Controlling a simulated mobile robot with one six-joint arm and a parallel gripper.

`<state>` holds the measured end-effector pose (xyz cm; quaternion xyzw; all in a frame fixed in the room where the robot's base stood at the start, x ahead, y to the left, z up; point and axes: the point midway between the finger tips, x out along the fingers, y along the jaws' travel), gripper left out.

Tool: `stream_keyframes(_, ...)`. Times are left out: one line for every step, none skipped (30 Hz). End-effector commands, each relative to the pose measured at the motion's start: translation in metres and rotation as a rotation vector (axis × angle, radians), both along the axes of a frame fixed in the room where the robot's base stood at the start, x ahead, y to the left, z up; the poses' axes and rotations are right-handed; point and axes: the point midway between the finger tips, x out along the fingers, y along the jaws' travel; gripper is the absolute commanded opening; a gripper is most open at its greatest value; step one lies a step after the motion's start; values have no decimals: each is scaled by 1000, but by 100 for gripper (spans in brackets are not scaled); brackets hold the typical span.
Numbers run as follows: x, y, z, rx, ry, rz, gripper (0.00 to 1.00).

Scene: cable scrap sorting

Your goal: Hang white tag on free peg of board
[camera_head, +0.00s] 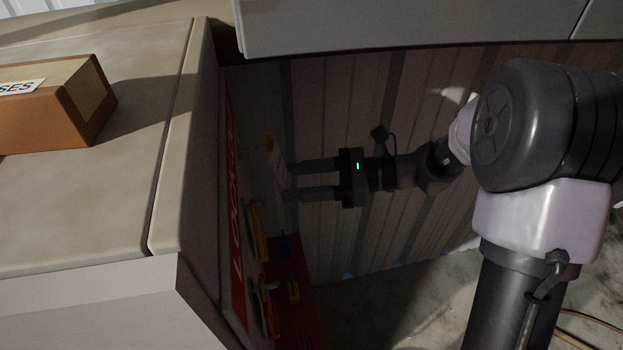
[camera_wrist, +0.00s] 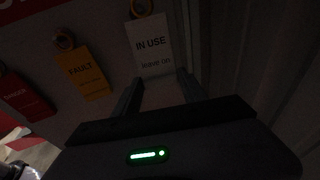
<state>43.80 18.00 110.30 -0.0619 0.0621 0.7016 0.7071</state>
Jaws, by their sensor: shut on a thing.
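The white tag (camera_wrist: 150,42), printed "IN USE leave on", is upright in the wrist view. My gripper (camera_wrist: 158,82) is shut on its lower end. A round brass-coloured piece (camera_wrist: 142,7) shows at the tag's top; I cannot tell whether the tag bears on a peg there. The board (camera_head: 237,225), with a red lettered strip, is seen edge-on in the head view. My gripper (camera_head: 289,180) reaches its face from the right. A yellow FAULT tag (camera_wrist: 82,72) and a red DANGER tag (camera_wrist: 25,97) hang left of the white one in the wrist view.
The bench top (camera_head: 110,190) lies left of the board and carries an orange-brown box (camera_head: 55,105). A red case or shelf (camera_head: 290,290) stands below the board. A ribbed wall (camera_head: 400,110) is behind my arm. The board area is dark.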

Motion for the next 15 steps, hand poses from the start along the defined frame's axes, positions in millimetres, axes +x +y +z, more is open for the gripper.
stream_keyframes(-1, 4, -1, 1, 1, 1, 22)
stream_keyframes(-2, 7, -1, 1, 1, 0, 22)
stream_keyframes(-3, 10, -2, 1, 2, 1, 22)
stream_keyframes(-4, 12, -2, 1, 1, 2, 22)
stream_keyframes(-4, 15, -2, 1, 1, 2, 22)
stream_keyframes(-5, 18, -2, 0, 0, 1, 22)
stream_keyframes(-6, 20, -2, 0, 0, 1, 22)
stream_keyframes(-7, 23, -2, 0, 0, 1, 22)
stream_keyframes(-8, 26, -2, 1, 0, 1, 18)
stream_keyframes(-8, 28, -2, 1, 0, 1, 18)
stream_keyframes(-9, 30, -4, 1, 1, 1, 13)
stream_keyframes(-9, 32, -6, 0, 1, 1, 12)
stream_keyframes(-9, 33, -7, 0, 1, 1, 12)
stream_keyframes(-9, 35, -8, 0, 1, 1, 12)
stream_keyframes(-10, 36, -9, 1, 1, 0, 12)
